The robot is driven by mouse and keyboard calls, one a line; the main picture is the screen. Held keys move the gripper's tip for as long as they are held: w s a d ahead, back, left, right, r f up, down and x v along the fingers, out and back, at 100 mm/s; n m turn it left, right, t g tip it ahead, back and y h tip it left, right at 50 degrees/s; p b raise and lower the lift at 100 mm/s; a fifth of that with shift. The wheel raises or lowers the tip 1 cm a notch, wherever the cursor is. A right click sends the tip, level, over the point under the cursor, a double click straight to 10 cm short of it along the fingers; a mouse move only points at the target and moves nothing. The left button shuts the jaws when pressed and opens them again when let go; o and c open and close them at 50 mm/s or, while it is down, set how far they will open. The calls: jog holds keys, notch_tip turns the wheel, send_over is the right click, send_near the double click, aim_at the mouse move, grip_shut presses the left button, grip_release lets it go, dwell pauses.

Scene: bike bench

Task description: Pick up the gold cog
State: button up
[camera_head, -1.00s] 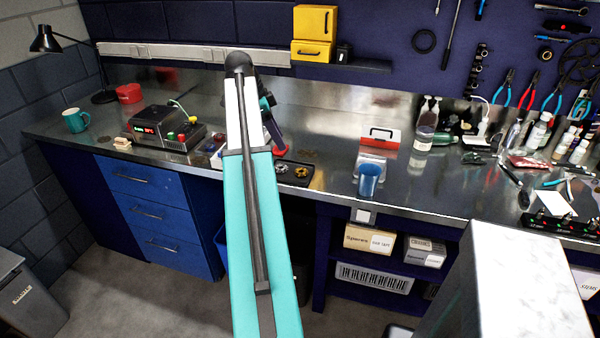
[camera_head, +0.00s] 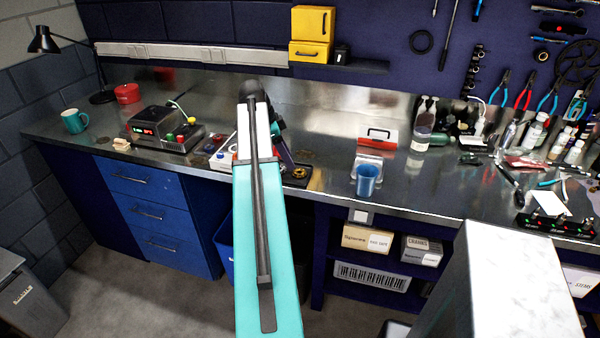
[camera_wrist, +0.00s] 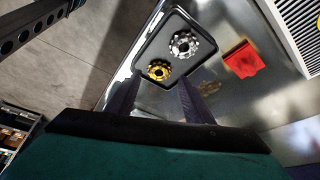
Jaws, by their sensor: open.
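The gold cog (camera_wrist: 159,70) lies in a dark tray (camera_wrist: 150,47) in the wrist view, next to a silver cog (camera_wrist: 184,44). In the head view the gold cog (camera_head: 299,172) shows at the right part of the tray, just right of my arm. My gripper (camera_wrist: 157,97) is open and empty. Its two fingers reach toward the tray, and the gold cog appears beyond the tips, between their lines. The fingers are apart from the cog. In the head view my arm hides the silver cog and part of the tray.
A red piece (camera_wrist: 244,60) lies on the metal bench beside the tray. A blue cup (camera_head: 367,180) stands to the right near the front edge of the bench (camera_head: 420,190). A device with a lit display (camera_head: 160,130) stands to the left. The bench is clear between tray and cup.

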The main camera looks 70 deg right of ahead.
aim_at(295, 172)
jog(key=shift+s+f, duration=0.15)
jog(key=shift+f, duration=0.2)
jog(key=shift+d+f, duration=0.1)
jog(key=shift+s+d+f+p, duration=0.15)
jog(key=shift+s+f+p, duration=0.3)
jog(key=shift+f, duration=0.1)
jog(key=shift+s+d+f+p, duration=0.15)
jog(key=shift+s+f+p, duration=0.15)
jog(key=shift+f+p, duration=0.2)
jog(key=shift+x, duration=1.25)
jog(key=shift+w, duration=0.1)
jog(key=c, duration=0.8)
